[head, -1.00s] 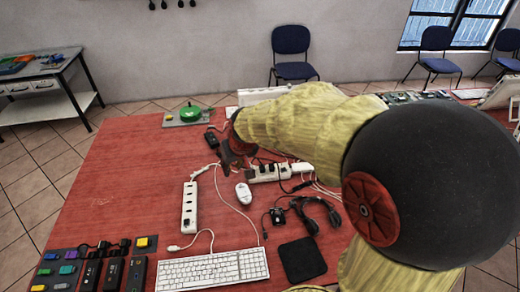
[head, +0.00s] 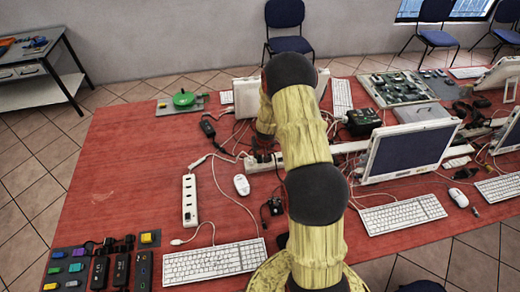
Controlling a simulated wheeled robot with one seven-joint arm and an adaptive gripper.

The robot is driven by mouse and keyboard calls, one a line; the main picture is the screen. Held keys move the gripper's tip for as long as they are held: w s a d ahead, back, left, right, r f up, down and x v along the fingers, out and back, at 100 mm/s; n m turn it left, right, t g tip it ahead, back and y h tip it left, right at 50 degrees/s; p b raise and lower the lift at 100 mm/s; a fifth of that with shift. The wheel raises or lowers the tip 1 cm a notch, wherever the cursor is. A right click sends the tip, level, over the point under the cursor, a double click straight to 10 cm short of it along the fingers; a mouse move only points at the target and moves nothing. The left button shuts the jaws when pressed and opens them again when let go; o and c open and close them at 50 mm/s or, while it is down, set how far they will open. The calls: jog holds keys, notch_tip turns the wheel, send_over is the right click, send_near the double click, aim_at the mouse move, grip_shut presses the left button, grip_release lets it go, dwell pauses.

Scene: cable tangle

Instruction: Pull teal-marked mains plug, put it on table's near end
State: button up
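A white power strip (head: 250,164) lies mid-table, with dark plugs on its left part; my arm hides its middle. No teal mark can be made out on any plug at this size. A second white power strip (head: 189,203) lies to the left, lengthwise, with a dark switch or plug at its lower end. My arm rises from the bottom, bends at the top and comes down behind itself over the first strip. My gripper is mostly hidden there, around the dark shape (head: 263,144) at the arm's end. Its fingers and anything between them cannot be made out.
The red table (head: 120,180) is bare along its left side. A mouse (head: 242,185), keyboard (head: 215,263) and button panel (head: 100,265) lie in front. A green round object (head: 184,99) is at the back left. A monitor (head: 408,150) stands right. Loose cables run across the middle.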

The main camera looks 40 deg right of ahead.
aim_at(259, 157)
jog(key=b+x, duration=0.1)
jog(key=x, duration=0.5)
jog(key=shift+w+f, duration=0.2)
jog(key=shift+f, duration=0.1)
jog(key=shift+c, duration=0.6)
jog(key=c, duration=0.4)
grip_shut()
